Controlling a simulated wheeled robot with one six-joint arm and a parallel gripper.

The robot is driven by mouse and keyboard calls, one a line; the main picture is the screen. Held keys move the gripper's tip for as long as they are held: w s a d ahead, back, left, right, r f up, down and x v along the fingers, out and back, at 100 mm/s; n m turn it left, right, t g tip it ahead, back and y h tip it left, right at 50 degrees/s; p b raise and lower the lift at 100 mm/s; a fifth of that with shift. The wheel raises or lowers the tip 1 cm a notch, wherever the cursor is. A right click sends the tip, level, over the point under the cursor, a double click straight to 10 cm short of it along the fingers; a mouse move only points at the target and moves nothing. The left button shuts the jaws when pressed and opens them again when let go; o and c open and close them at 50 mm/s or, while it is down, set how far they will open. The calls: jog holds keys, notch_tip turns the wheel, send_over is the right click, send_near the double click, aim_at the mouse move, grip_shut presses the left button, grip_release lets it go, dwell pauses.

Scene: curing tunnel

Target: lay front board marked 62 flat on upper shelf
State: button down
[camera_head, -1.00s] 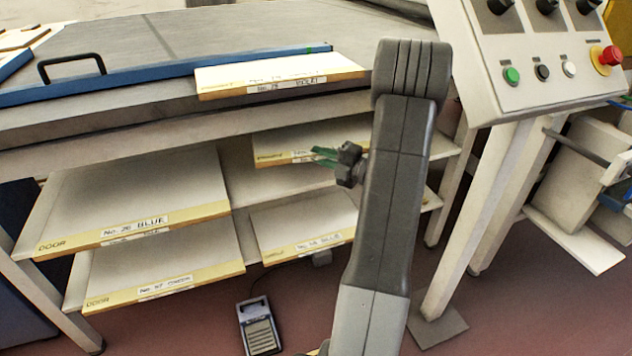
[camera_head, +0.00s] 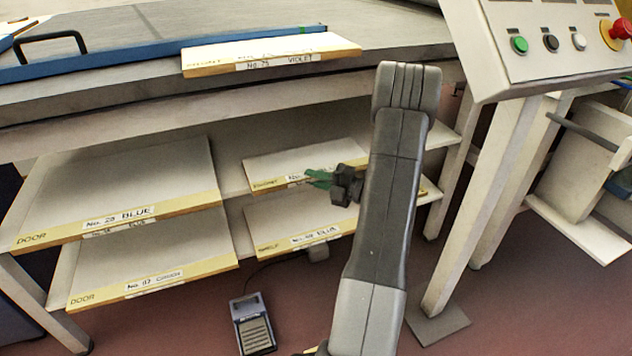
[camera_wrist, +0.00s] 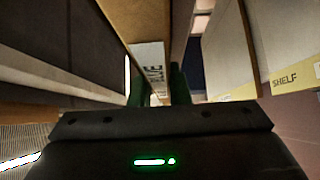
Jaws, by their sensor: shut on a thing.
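My gripper (camera_head: 322,179), with green fingertips, is shut on the front edge of a pale board (camera_head: 290,163) at the right part of the upper shelf (camera_head: 232,180). The board looks about level, with its yellowish edge towards me. The mark at its left end looks like FRONT, but its number is too small and partly covered to read. The wrist view shows the label (camera_wrist: 150,62) on the held board's edge, beside the green fingers. My arm hides the board's right end. I cannot tell whether the board touches the shelf.
A DOOR board, No. 28 BLUE (camera_head: 120,185), lies on the upper shelf at left. Another DOOR board (camera_head: 160,260) and a SHELF board (camera_head: 300,215) lie lower. A VIOLET board (camera_head: 270,50) lies on the table above. A control panel (camera_head: 550,50) stands at right.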

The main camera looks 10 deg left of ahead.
jog(key=shift+r, duration=0.1)
jog(key=shift+f, duration=0.2)
jog(key=c, duration=1.4)
grip_release()
jog(key=shift+o, duration=0.2)
jog(key=shift+r, duration=0.1)
jog(key=shift+r, duration=0.2)
jog(key=b+v, duration=0.2)
jog(key=v, duration=0.5)
jog(key=shift+d, duration=0.3)
jog(key=shift+f, duration=0.1)
